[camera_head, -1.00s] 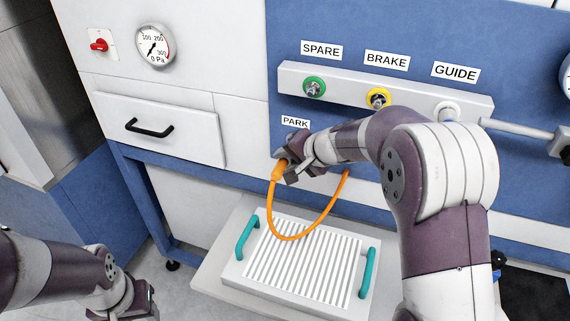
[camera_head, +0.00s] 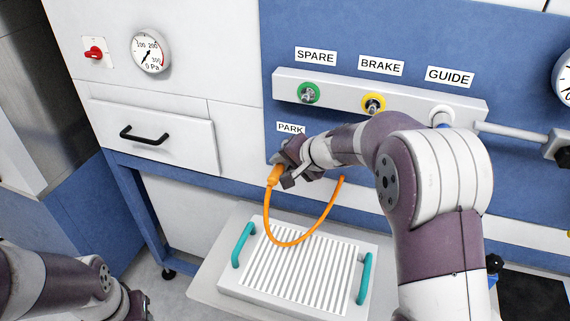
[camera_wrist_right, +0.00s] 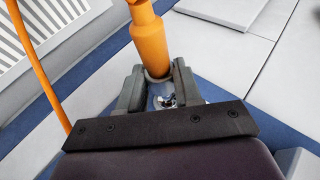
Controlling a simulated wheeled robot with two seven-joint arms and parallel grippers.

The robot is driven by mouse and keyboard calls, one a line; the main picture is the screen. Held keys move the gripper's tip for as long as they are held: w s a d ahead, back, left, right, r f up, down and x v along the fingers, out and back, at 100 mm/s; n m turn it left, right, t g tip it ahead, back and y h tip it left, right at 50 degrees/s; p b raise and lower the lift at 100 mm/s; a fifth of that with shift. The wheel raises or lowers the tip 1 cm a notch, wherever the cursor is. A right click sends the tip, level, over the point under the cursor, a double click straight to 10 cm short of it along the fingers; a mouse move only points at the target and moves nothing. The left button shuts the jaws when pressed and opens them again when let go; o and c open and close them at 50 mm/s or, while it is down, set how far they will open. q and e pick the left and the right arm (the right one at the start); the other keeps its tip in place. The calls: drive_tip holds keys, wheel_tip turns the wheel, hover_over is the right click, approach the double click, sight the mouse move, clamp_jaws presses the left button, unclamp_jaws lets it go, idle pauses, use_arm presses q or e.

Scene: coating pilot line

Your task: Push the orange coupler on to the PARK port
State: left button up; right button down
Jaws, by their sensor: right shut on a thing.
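The orange coupler (camera_head: 274,175) is in my right gripper (camera_head: 285,172), in front of the blue panel just below the PARK label (camera_head: 290,128). An orange hose hangs from it in a loop. In the right wrist view, the coupler (camera_wrist_right: 149,42) stands between the two fingers of the gripper (camera_wrist_right: 158,88), which are shut on it. The PARK port is hidden behind my gripper and wrist, so I cannot tell whether the coupler touches it. My left gripper (camera_head: 137,306) is partly cut off at the bottom left; its jaws are unclear.
A rail (camera_head: 340,98) above carries a green-ringed SPARE port (camera_head: 308,93), a yellow-ringed BRAKE port (camera_head: 373,103) and a white GUIDE fitting (camera_head: 441,116). A ribbed plate with teal handles (camera_head: 243,244) lies below the hose. A drawer with a black handle (camera_head: 146,134) is at left.

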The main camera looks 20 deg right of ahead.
idle(0.3)
drive_tip(key=shift+b, duration=0.3)
idle(0.6)
drive_tip(key=shift+w+d, duration=0.15)
drive_tip(key=shift+w, duration=0.05)
drive_tip(key=shift+w+d, duration=0.15)
drive_tip(key=shift+w, duration=0.15)
drive_tip(key=shift+w+d, duration=0.6)
drive_tip(key=shift+w, duration=0.25)
drive_tip(key=shift+w+r, duration=0.1)
idle(0.5)
